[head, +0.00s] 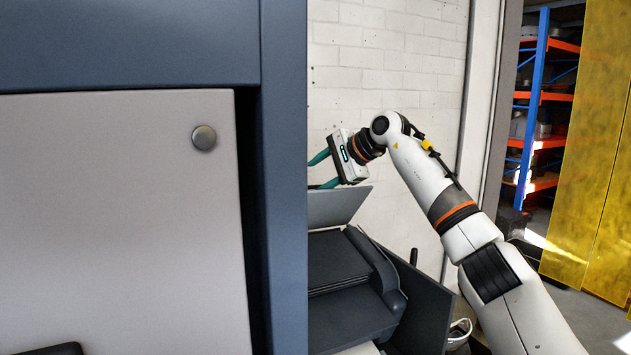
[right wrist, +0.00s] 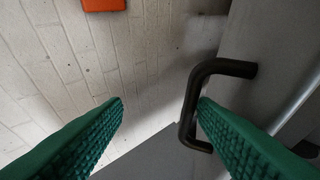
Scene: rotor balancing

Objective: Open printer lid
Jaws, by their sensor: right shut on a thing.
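A dark grey printer (head: 345,275) stands just right of the big cabinet edge in the head view. A flat grey panel (head: 338,206), which looks like its lid, rises at its back. My right gripper (head: 322,170) is above this panel, with its green fingers pointing left and their tips hidden behind the cabinet edge. In the right wrist view, a black bar handle (right wrist: 188,115) on a grey panel (right wrist: 245,40) lies between the green fingers, against the right one. My left gripper is not in view.
A blue frame (head: 284,180) with a pale panel (head: 110,220) and round knob (head: 204,138) fills the left half up close. A white brick wall (head: 400,60) stands behind the printer. Yellow screens (head: 595,170) and shelving (head: 540,110) stand at the right.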

